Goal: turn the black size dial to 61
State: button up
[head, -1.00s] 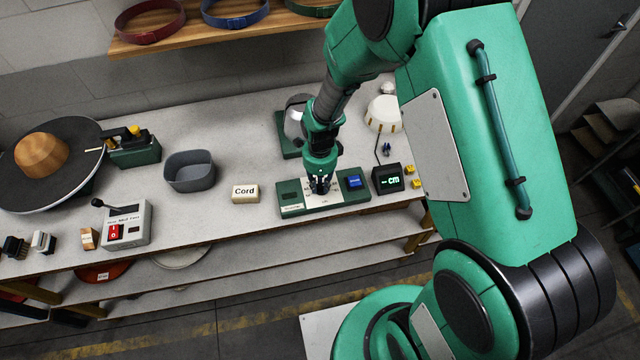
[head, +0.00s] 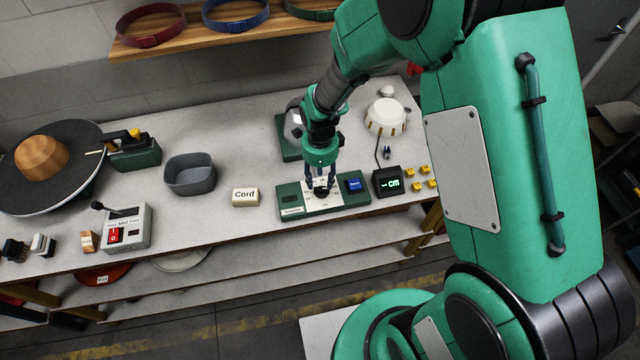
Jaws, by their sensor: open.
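The black size dial (head: 321,192) sits on a white plate in the middle of a green control panel (head: 347,203) near the table's front edge. My gripper (head: 321,184) points down over the dial with its fingers apart. The fingertips are close to the dial, one on each side; I cannot tell whether they touch it. The dial's numbers are too small to read. A blue button (head: 354,185) is on the panel to the right of the dial. A small display (head: 388,182) beside the panel reads "-cm" in green.
A "Cord" block (head: 245,197) and a grey bin (head: 190,174) stand left of the panel. Several yellow pieces (head: 424,171) lie right of the display. A white domed device (head: 386,117) stands behind.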

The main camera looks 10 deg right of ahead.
notch_tip(320, 180, up, 7)
jog(key=shift+f, duration=0.2)
dwell(0.6)
notch_tip(320, 180, up, 11)
jog(key=n+t+b, duration=0.2)
jog(key=n, duration=0.3)
send_over(321, 190)
jog(key=s+d, duration=0.2)
jog(key=s, duration=0.1)
jog(key=s+d+r+n+t+b, duration=0.1)
jog(key=s+d+r+n+b, duration=0.1)
jog(key=s+r+n, duration=0.5)
jog(key=s+d+r+n+t+b, duration=0.2)
jog(key=s+r+n, duration=0.5)
jog(key=s, duration=0.5)
jog(key=shift+s+d+n+t, duration=0.15)
jog(key=shift+d+n+t, duration=0.15)
jog(key=shift+d+n, duration=0.4)
jog(key=shift+c, duration=0.3)
dwell(0.7)
